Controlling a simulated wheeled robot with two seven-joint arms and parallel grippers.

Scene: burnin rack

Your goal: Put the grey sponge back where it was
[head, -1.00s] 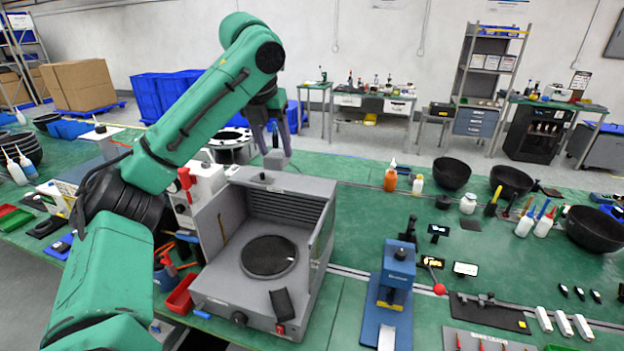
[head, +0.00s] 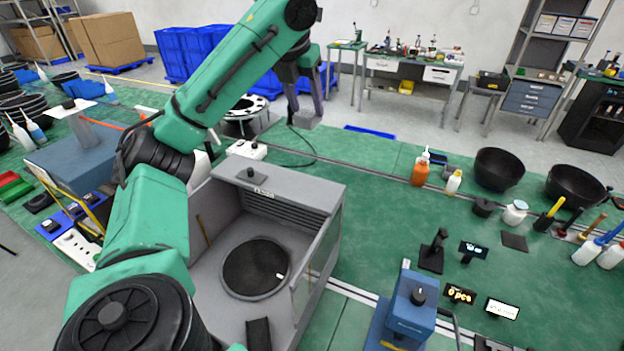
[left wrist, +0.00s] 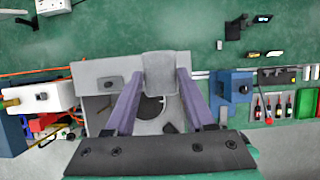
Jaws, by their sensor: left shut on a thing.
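The grey sponge (left wrist: 159,72) is a small pale grey block between the two purple fingers of my left gripper (left wrist: 160,88) in the left wrist view. My left gripper is shut on it. In the head view the left gripper (head: 304,100) hangs beyond the grey open-front cabinet (head: 275,182), with the sponge (head: 307,119) at its fingertips. The sponge appears held above the green bench, apart from the cabinet. In the left wrist view the sponge and fingers hide part of the cabinet (left wrist: 90,80). My right gripper is not in view.
The cabinet holds a dark round plate (head: 254,268). A blue press (head: 405,310) stands to its right. Bottles (head: 419,170) and black bowls (head: 499,168) stand farther right on the green bench (head: 370,215). Bench surface behind and right of the cabinet is largely clear.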

